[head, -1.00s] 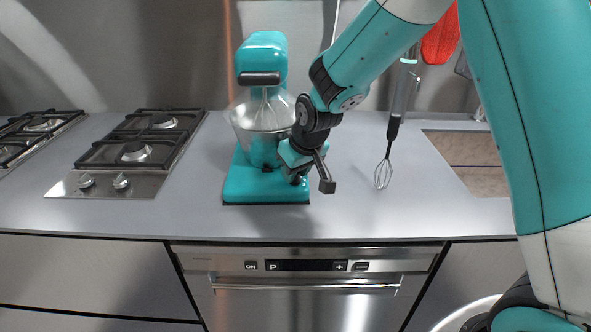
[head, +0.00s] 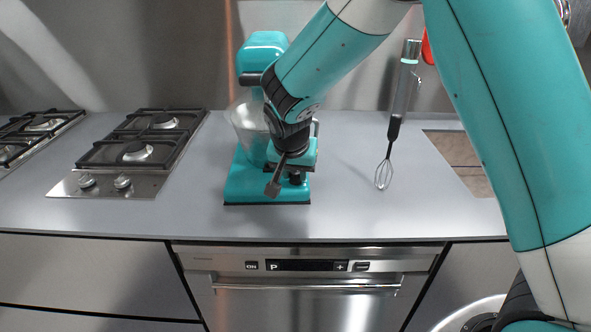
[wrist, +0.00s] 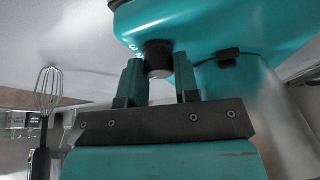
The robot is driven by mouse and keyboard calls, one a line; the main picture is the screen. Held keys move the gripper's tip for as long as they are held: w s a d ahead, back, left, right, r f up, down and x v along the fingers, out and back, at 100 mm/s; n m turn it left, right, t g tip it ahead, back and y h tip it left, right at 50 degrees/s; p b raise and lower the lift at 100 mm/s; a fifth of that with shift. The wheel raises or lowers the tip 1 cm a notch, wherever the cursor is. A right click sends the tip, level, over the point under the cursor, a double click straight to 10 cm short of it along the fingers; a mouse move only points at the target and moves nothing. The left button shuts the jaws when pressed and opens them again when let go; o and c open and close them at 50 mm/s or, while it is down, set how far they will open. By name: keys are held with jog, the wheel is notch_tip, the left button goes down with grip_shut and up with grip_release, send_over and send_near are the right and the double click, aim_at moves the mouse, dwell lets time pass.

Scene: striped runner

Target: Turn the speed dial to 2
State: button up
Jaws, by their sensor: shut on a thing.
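The teal stand mixer (head: 262,50) stands upright on the counter. Its speed dial (wrist: 157,57), a short dark knob with a grey face, is on the mixer's base, which also shows in the wrist view (wrist: 210,22). My gripper (wrist: 159,78) has one finger on each side of the dial and is shut on it. In the head view my gripper (head: 293,172) is low at the mixer's right side, and my arm hides most of the dial and part of the bowl (head: 245,118).
A whisk (head: 385,172) hangs or stands to the right; it also shows in the wrist view (wrist: 48,90). The counter in front of the mixer is clear.

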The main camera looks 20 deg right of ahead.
jog(key=shift+m, duration=0.5)
jog(key=o, duration=0.9)
jog(key=shift+r, duration=0.1)
jog(key=v, duration=1.7)
jog(key=shift+w+a+r+b, duration=0.15)
jog(key=shift+w+a+b, duration=0.05)
jog(key=shift+w+b, duration=0.1)
jog(key=shift+s, duration=0.1)
jog(key=s+f+n+g+y, duration=0.1)
jog(key=s+n, duration=0.3)
jog(key=s, duration=0.4)
jog(key=s+a+f+n+g+y, duration=0.1)
jog(key=s+n+y, duration=0.2)
jog(key=s+n, duration=0.2)
jog(key=s+f+n+g+y, duration=0.1)
jog(key=s+n, duration=0.4)
jog(key=s, duration=0.6)
jog(key=shift+s+a+f+g+y, duration=0.1)
jog(key=shift+a+f+g+y, duration=0.3)
jog(key=shift+y, duration=0.4)
